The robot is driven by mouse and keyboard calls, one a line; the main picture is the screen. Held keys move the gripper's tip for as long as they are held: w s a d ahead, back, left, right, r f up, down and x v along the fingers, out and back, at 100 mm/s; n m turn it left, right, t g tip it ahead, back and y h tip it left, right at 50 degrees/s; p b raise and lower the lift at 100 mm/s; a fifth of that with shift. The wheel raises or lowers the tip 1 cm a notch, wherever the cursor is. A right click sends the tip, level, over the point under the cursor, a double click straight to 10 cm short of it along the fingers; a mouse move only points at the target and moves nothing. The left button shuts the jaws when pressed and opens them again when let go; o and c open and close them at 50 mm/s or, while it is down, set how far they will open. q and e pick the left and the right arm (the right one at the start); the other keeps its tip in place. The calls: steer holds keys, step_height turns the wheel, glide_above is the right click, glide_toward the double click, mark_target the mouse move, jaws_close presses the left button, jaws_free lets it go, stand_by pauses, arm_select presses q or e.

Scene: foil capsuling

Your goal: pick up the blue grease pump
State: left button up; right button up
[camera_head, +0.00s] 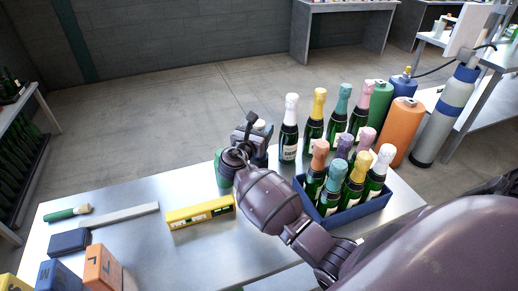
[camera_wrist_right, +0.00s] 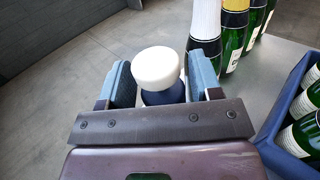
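The blue grease pump, a dark blue body with a white rounded top, stands between the fingers of my right gripper in the right wrist view (camera_wrist_right: 157,68). In the head view my right gripper (camera_head: 256,135) is at the table's far edge, left of the bottles, and hides most of the pump. Its white top (camera_head: 261,125) shows there. My left gripper is not in view.
A blue crate (camera_head: 350,213) of foil-topped bottles stands to the right, with loose bottles (camera_head: 289,135) behind it. A green object (camera_head: 224,168) is partly hidden beside my gripper. A yellow level (camera_head: 200,212) lies on the table (camera_head: 165,250). Orange and green cylinders (camera_head: 402,130) stand at the right.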

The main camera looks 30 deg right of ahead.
steer(key=c, duration=1)
jaws_close()
steer(key=shift+r, duration=0.1)
